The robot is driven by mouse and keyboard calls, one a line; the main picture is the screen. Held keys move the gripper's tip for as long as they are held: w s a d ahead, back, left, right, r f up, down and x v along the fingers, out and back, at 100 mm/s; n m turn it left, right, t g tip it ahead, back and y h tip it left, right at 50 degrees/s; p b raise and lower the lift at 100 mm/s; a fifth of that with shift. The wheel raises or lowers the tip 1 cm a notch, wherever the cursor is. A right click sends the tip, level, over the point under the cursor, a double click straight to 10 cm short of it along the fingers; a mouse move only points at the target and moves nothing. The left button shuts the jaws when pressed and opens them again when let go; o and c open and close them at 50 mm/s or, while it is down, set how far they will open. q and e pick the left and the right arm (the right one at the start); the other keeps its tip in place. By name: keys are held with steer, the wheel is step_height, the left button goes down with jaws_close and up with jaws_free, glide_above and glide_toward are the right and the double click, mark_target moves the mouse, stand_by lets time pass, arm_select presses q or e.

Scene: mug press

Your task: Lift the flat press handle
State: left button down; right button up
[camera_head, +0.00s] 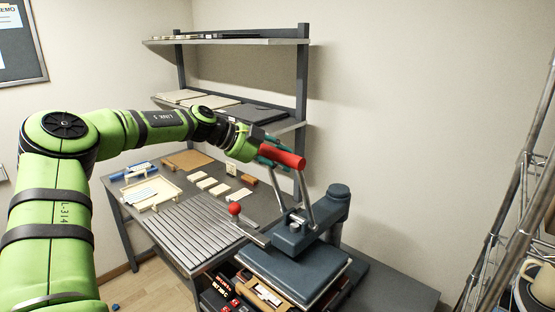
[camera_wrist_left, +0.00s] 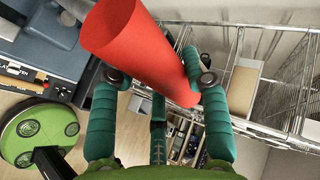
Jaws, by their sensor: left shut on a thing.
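The flat press (camera_head: 293,262) stands on the right part of the workbench, a dark blue-grey machine with a round post. Its red handle grip (camera_head: 283,156) is at the upper end of metal arms that slant up from the press. My left gripper (camera_head: 268,150) is shut on the red grip. My right gripper does not show in either view.
A ball-ended red lever (camera_head: 235,209) sticks out left of the press over a slatted surface (camera_head: 195,228). A shelf unit (camera_head: 225,41) rises behind the bench. Trays and small blocks lie on the bench. A wire rack (camera_head: 500,215) stands at the right.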

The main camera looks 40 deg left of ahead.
arm_select(q)
steer(key=c, duration=0.6)
jaws_free()
steer(key=shift+w+a+r, duration=0.1)
steer(key=shift+w+r, duration=0.2)
steer(key=shift+r, duration=0.4)
steer(key=shift+w+a+f, duration=0.1)
steer(key=shift+w+f, duration=0.05)
steer(key=shift+f, duration=0.05)
